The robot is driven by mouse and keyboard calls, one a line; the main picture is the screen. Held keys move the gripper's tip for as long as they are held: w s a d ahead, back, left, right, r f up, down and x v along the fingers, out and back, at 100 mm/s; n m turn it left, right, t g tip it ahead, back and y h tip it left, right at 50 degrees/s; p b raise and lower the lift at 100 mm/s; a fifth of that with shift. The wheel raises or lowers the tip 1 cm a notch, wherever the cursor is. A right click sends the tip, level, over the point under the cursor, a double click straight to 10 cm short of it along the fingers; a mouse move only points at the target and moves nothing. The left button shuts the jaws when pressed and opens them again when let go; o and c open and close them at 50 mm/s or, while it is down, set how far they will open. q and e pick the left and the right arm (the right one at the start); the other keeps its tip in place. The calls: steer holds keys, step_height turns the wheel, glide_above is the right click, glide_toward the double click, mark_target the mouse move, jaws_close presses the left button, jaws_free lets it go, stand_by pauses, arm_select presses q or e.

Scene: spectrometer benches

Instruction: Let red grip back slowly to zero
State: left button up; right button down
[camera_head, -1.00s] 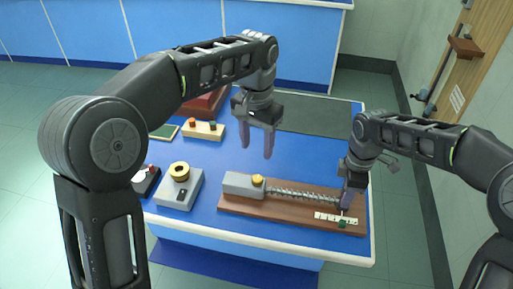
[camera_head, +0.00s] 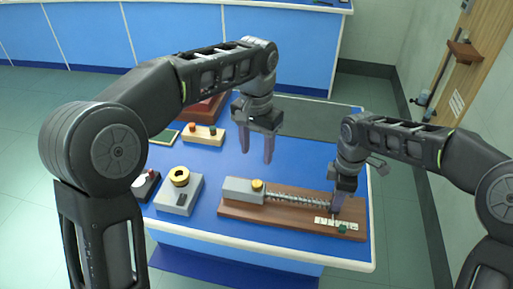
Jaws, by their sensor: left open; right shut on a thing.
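A spring device stands on a brown wooden board (camera_head: 290,225) near the bench's front edge. Its grey block (camera_head: 238,191) with a yellow knob is on the left, and a coiled spring (camera_head: 297,198) runs right from it. My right gripper (camera_head: 337,207) is shut at the spring's right end, above the white scale strip (camera_head: 335,223). The red grip is not visible; the fingers hide what they hold. A green piece (camera_head: 342,228) sits by the scale. My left gripper (camera_head: 256,155) is open and empty, pointing down above the blue bench top behind the board.
A grey box with a yellow ring (camera_head: 179,192) stands left of the board. A small dial box (camera_head: 146,184) is beside it. A dark mat (camera_head: 312,118) lies at the back right.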

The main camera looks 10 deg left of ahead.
mark_target(322, 208)
steer(key=shift+a, duration=1.65)
steer(key=c, duration=1)
jaws_free()
steer(key=shift+r, duration=0.1)
step_height(322, 208, up, 9)
steer(key=p, duration=0.6)
